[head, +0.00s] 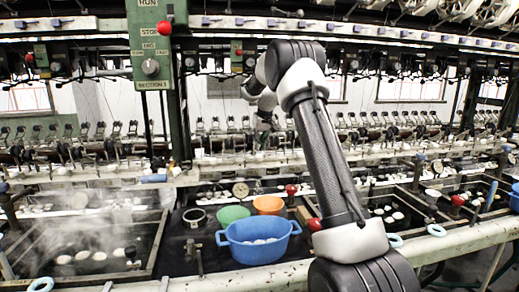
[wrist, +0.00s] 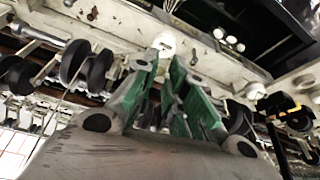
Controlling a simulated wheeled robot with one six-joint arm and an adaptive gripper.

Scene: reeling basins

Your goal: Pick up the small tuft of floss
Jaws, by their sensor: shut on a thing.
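The small white tuft of floss (wrist: 164,42) shows in the wrist view at the tips of my gripper (wrist: 164,62). The green-padded fingers are closed in on it from both sides. In the head view my arm reaches up and away over the basins, and my gripper (head: 263,126) is small near the rail of the reeling machine. The tuft is too small to make out there.
A blue tub (head: 258,251) with white cocoons, a green bowl (head: 233,214) and an orange bowl (head: 268,204) stand together near the front. Dark basins with cocoons lie left and right; steam rises at left. A green control box (head: 150,68) hangs on a post left of my arm.

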